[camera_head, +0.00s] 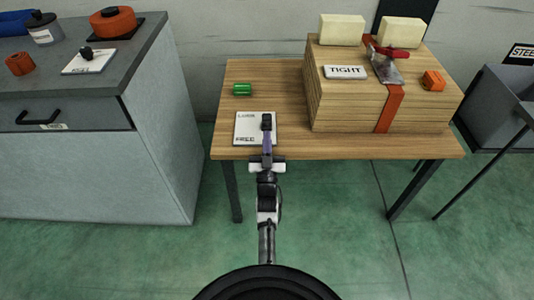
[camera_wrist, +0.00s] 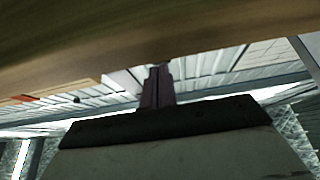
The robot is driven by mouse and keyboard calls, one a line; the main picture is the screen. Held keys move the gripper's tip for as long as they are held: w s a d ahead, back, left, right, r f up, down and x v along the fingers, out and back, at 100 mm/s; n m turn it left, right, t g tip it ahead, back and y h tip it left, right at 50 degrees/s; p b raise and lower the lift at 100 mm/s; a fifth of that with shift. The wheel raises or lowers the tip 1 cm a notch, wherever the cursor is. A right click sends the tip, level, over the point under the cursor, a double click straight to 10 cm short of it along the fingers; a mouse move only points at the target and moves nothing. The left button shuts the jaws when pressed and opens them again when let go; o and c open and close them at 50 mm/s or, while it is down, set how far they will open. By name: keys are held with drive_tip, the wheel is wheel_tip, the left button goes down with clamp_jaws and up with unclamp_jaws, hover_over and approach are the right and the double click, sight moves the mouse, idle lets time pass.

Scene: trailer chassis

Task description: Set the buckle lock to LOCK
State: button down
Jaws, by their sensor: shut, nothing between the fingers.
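The white buckle lock plate (camera_head: 245,128) lies on the wooden table near its front edge, in the head view. It reads "LOCK" at its far end and "FREE" at its near end. A black knob (camera_head: 266,121) stands at the plate's right side, towards the far half. My gripper (camera_head: 267,138) is shut and empty, with its purple fingers pointing at the knob from the near side. I cannot tell whether they touch it. In the wrist view the shut fingers (camera_wrist: 158,85) show close to a wooden surface; the plate and knob cannot be made out there.
A strapped wooden stack (camera_head: 350,105) with a "TIGHT" sign (camera_head: 345,72) and a metal buckle (camera_head: 385,68) stands on the table's right. A green cylinder (camera_head: 242,89) lies behind the plate. A grey cabinet (camera_head: 150,80) stands left, bearing another knobbed plate (camera_head: 90,62).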

sight(267, 121)
drive_tip(key=shift+x, duration=1.45)
drive_tip(key=shift+r+p, duration=0.1)
drive_tip(key=shift+p, duration=0.3)
